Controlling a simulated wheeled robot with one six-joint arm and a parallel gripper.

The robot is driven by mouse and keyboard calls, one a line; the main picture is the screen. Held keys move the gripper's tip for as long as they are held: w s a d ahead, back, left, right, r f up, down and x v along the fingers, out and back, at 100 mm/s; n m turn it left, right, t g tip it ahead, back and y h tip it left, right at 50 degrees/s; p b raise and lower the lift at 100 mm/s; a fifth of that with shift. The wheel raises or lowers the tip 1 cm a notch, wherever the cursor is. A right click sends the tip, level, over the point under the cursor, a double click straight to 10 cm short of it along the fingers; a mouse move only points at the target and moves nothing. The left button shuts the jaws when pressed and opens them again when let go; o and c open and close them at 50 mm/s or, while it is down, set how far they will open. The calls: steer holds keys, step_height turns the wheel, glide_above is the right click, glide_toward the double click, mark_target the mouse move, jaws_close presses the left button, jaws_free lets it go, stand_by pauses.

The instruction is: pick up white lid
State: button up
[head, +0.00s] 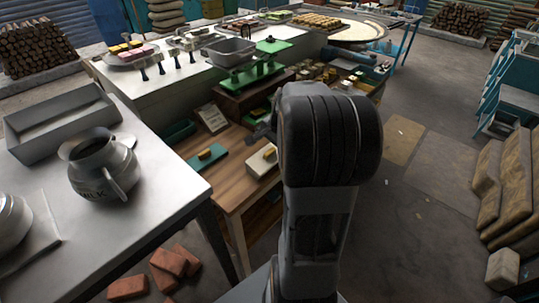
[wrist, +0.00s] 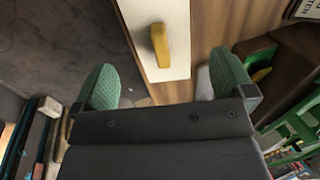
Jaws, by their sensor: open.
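The white lid (head: 259,166) lies flat on the wooden table, with a small yellow handle (head: 269,153) on top. In the wrist view the white lid (wrist: 178,66) shows as a pale slab, with its yellow handle (wrist: 160,45) standing out from it. My gripper (wrist: 165,82) is open and empty, its two green pads wide apart. The handle lies ahead of the pads, sideways between them, and nothing touches it. In the head view my gripper's jaws are mostly hidden behind my arm.
A paper sign (head: 212,117) and green scales (head: 262,72) are behind. A milk jug (head: 102,165) stands on the metal table at left.

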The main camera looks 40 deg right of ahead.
mark_target(270, 152)
steer(key=shift+p+x, duration=0.4)
steer(key=shift+x, duration=2.2)
steer(key=shift+c, duration=0.3)
steer(key=shift+r, duration=0.1)
steer(key=c, duration=0.9)
